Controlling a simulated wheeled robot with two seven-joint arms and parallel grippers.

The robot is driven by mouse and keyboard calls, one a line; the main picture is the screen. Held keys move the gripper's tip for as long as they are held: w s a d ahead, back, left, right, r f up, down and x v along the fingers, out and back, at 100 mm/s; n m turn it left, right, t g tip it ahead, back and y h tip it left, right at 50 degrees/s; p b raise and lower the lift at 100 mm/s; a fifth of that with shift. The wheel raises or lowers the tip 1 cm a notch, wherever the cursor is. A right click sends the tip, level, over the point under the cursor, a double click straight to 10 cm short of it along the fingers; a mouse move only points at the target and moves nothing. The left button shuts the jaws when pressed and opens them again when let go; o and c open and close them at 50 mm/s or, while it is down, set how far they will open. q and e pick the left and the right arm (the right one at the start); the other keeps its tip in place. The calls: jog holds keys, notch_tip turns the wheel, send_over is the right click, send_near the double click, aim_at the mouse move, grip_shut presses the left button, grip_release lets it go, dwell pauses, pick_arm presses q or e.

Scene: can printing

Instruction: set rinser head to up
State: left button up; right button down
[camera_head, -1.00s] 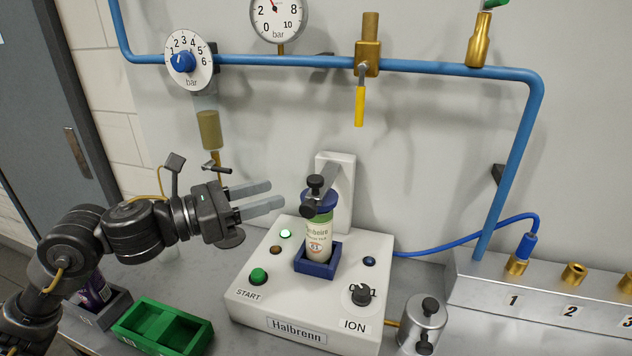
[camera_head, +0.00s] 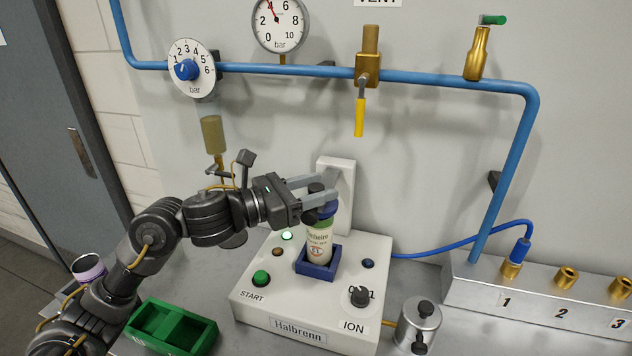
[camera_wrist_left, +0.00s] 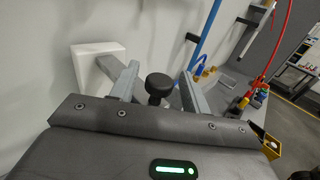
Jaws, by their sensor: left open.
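The rinser head, a blue cap (camera_head: 329,208) with a dark knob (camera_head: 316,188), sits down on top of a pale green-topped can (camera_head: 318,240). The can stands in a blue square holder (camera_head: 318,268) on the white Halbrenn machine (camera_head: 310,312). My left gripper (camera_head: 325,186) is open at the height of the knob. In the left wrist view the knob (camera_wrist_left: 158,86) shows between its two fingers, apart from both. The fingers hide part of the head and the white upright (camera_head: 345,180) behind it. My right gripper is not in view.
A green divided tray (camera_head: 172,328) lies left of the machine. A metal cylinder (camera_head: 418,325) with dark knobs stands at its right. Blue pipe (camera_head: 440,72) with a yellow-handled valve (camera_head: 360,115) runs along the wall above. A numbered metal rack (camera_head: 555,295) is at right.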

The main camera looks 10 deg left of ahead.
pick_arm(q)
jog(key=shift+w+d, duration=0.1)
jog(key=shift+d, duration=0.05)
grip_shut()
jog(key=shift+r, duration=0.1)
